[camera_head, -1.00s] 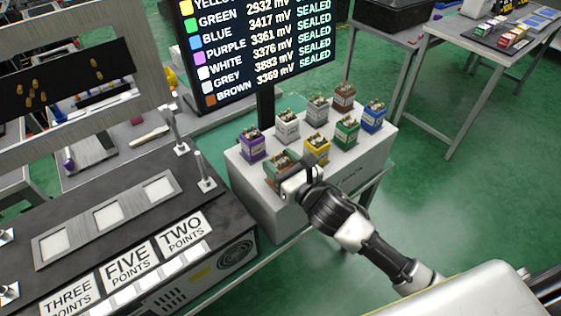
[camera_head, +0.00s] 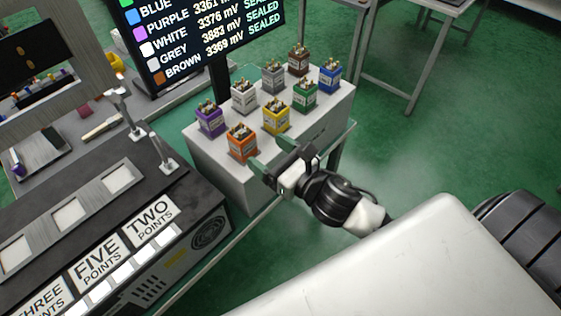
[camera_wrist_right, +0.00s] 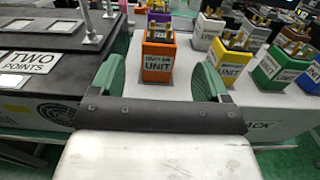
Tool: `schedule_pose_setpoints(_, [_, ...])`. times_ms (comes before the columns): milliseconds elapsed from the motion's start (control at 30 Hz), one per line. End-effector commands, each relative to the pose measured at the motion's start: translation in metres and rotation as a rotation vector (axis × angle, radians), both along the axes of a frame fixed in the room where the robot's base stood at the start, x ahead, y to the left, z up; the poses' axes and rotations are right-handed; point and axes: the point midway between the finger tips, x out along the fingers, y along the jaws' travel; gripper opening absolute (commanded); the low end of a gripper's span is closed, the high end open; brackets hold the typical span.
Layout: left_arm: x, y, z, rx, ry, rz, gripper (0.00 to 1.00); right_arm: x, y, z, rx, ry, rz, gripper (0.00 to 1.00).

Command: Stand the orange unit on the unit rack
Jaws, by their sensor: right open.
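The orange unit (camera_head: 242,145) stands upright on the front left corner of the white unit rack (camera_head: 233,182). It also shows in the right wrist view (camera_wrist_right: 158,56), centred ahead of the fingers with its label facing me. My right gripper (camera_head: 272,160) is open and empty, just in front of the orange unit and apart from it. In the right wrist view its two green fingers (camera_wrist_right: 160,85) are spread to either side, with a gap to the unit. My left gripper is not in view.
Purple (camera_head: 211,119), yellow (camera_head: 277,116), green (camera_head: 305,95), blue (camera_head: 330,77) and other units stand on the rack. A dark bench with point labels (camera_head: 153,221) is at left. A screen (camera_head: 205,35) stands behind the rack. Green floor is open at right.

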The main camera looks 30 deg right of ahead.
Motion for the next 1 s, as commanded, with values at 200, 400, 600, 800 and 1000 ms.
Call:
schedule_pose_setpoints(200, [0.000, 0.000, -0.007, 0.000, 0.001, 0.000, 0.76, -0.024, -0.009, -0.001, -0.001, 0.001, -0.001, 0.76])
schedule_pose_setpoints(400, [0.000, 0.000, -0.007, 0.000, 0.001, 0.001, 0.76, -0.030, -0.011, 0.000, 0.001, -0.001, 0.000, 0.76])
schedule_pose_setpoints(600, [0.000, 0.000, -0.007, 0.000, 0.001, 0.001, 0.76, -0.029, -0.012, -0.002, 0.009, 0.008, -0.004, 0.76])
schedule_pose_setpoints(800, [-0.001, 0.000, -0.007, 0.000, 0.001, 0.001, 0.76, -0.011, -0.036, -0.080, 0.247, 0.240, -0.113, 0.76])
schedule_pose_setpoints(1000, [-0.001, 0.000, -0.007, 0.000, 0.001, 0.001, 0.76, -0.023, -0.079, -0.238, 0.799, 0.645, -0.436, 0.76])
